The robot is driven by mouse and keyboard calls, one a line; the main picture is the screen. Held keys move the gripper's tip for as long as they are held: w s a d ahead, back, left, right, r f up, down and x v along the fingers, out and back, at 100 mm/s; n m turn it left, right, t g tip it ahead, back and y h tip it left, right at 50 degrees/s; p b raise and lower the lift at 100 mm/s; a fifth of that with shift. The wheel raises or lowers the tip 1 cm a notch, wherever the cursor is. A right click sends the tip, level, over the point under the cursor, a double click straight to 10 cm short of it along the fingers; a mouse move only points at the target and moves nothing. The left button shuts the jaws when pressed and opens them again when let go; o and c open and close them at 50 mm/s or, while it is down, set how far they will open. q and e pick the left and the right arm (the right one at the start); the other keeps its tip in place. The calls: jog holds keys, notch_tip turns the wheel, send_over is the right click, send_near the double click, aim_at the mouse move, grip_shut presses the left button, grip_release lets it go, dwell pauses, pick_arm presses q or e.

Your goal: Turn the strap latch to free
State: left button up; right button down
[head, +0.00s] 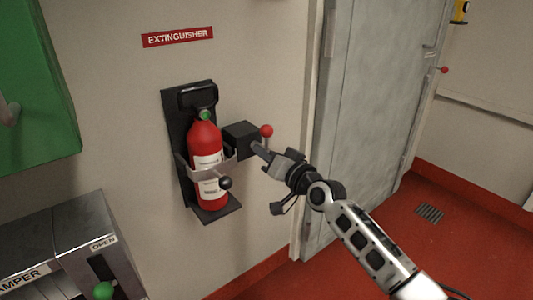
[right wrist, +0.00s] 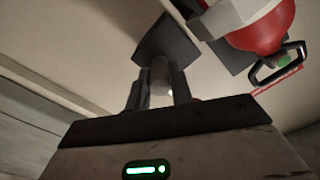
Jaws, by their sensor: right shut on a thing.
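A red fire extinguisher (head: 207,155) stands upright in a black wall bracket (head: 222,213), with a metal strap (head: 191,171) around it. A black ball knob (head: 225,183) sits at the strap's front. Right of the bottle is a dark box-like latch housing (head: 240,139) with a red ball (head: 267,131) beside it. My right gripper (head: 264,154) is at the housing's right side, below the red ball. My left gripper is out of view.
A grey door (head: 365,110) is right of the bracket. A green cabinet (head: 35,90) hangs at upper left, above a metal damper box (head: 60,245) with a green knob (head: 103,290). The red floor (head: 390,250) is clear at right.

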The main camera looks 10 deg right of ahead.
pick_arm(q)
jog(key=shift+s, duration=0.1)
pick_arm(e)
jog(key=shift+w+d+r, duration=0.1)
jog(key=shift+r, duration=0.15)
jog(key=c, duration=1.3)
grip_release()
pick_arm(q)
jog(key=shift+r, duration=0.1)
pick_arm(e)
jog(key=shift+o, duration=0.2)
jog(key=shift+f, duration=0.1)
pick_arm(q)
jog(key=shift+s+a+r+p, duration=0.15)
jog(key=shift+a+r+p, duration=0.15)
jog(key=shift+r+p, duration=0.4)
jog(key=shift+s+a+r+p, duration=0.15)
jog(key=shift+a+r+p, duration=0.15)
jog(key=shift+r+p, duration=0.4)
pick_arm(e)
jog(key=v, duration=1.6)
